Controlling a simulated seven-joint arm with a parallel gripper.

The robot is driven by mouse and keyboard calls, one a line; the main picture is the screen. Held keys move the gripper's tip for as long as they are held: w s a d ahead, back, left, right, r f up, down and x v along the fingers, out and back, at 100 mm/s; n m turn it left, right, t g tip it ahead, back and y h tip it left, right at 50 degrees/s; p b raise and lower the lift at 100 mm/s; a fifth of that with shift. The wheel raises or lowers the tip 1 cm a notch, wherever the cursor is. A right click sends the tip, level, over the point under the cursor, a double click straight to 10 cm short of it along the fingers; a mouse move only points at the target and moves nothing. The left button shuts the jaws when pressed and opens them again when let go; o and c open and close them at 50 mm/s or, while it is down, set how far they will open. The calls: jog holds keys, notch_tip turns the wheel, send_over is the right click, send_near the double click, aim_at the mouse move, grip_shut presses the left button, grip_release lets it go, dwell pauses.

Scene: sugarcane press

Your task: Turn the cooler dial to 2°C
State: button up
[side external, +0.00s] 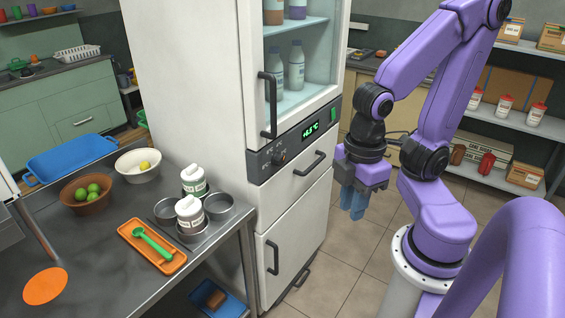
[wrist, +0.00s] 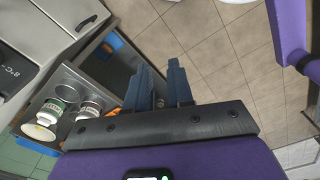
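The white cooler (side external: 205,110) stands in the middle of the side external view, its glass door closed. Its dark control strip (side external: 293,138) carries a round black dial (side external: 278,158) at the left and a green display (side external: 311,130) that appears to read about +6.5 °C. My gripper (side external: 353,203) hangs pointing down in front of the cooler, right of the dial and apart from it. In the wrist view its two blue fingers (wrist: 160,88) stand apart with floor tiles between them, so it is open and empty. The dial cannot be made out in the wrist view.
A black door handle (side external: 268,105) and a drawer handle (side external: 310,163) stick out near the dial. A metal table (side external: 100,275) with white jars (side external: 190,214) and an orange tray (side external: 135,232) is at the left. Floor (side external: 345,255) in front of the cooler is clear.

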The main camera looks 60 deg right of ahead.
aim_at(283, 162)
jog(key=o, duration=0.5)
jog(key=shift+w, duration=0.15)
jog(key=shift+o, duration=1.2)
jog(key=shift+w+d+f+m+g, duration=0.1)
jog(key=shift+w+f+m+g, duration=0.1)
jog(key=shift+w+m+g, duration=0.1)
jog(key=w+d+f+m+g+y, duration=0.1)
jog(key=w+f+m+g+y, duration=0.35)
jog(key=w+m+y, duration=0.9)
jog(key=w+d+f+m+t, duration=0.4)
jog(key=w+d+m+t, duration=0.2)
jog(key=m+t, duration=0.45)
jog(key=s+d+f+m+t+h, duration=0.3)
jog(key=s+d+m+t+h, duration=0.1)
jog(key=d+m+t+h, duration=0.25)
jog(key=s+d+f+m+t+h, duration=0.3)
jog(key=d+m+t+h, duration=0.3)
jog(key=d+h, duration=0.15)
jog(key=shift+n, duration=0.25)
jog(key=w, duration=1.7)
jog(key=shift+f, duration=0.1)
